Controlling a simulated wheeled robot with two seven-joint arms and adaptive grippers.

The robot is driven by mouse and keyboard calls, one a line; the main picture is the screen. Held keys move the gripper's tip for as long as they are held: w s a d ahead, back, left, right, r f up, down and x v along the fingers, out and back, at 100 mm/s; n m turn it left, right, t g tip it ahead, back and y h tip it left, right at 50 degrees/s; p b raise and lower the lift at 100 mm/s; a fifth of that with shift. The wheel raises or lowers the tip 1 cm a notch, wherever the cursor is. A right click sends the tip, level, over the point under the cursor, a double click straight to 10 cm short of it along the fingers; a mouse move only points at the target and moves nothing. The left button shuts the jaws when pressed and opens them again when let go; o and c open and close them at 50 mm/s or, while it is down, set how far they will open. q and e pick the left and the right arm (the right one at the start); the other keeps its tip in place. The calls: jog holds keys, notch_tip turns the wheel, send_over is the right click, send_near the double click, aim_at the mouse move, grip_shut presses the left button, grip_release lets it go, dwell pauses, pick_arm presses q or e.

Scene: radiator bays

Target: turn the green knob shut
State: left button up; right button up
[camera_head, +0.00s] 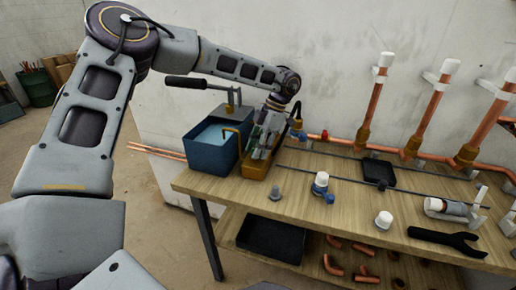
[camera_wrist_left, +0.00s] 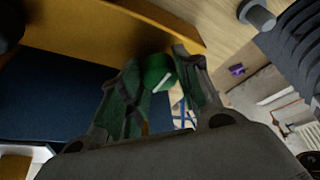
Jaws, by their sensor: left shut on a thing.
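The green knob (camera_wrist_left: 158,72) shows between the two fingers of my left gripper (camera_wrist_left: 160,62) in the left wrist view. The fingers are shut on it, and it has a pale bar or mark on its face. In the head view my left gripper (camera_head: 262,138) points down over the orange tray (camera_head: 258,170) at the left end of the workbench. There the gripper hides the knob. How far the knob is turned cannot be told. My right gripper is not in view.
A blue water bin (camera_head: 208,154) stands directly left of the orange tray. On the workbench (camera_head: 330,215) are a grey fitting (camera_head: 275,193), a blue valve with a white cap (camera_head: 321,184) and a black wrench (camera_head: 447,241). Copper pipes (camera_head: 375,100) rise along the wall behind.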

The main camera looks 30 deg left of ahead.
pick_arm(q)
jog(key=o, duration=1)
jog(key=shift+r, duration=0.1)
jog(key=v, duration=1.1)
jog(key=shift+w+r, duration=0.15)
jog(key=shift+r, duration=0.2)
jog(key=shift+d, duration=0.1)
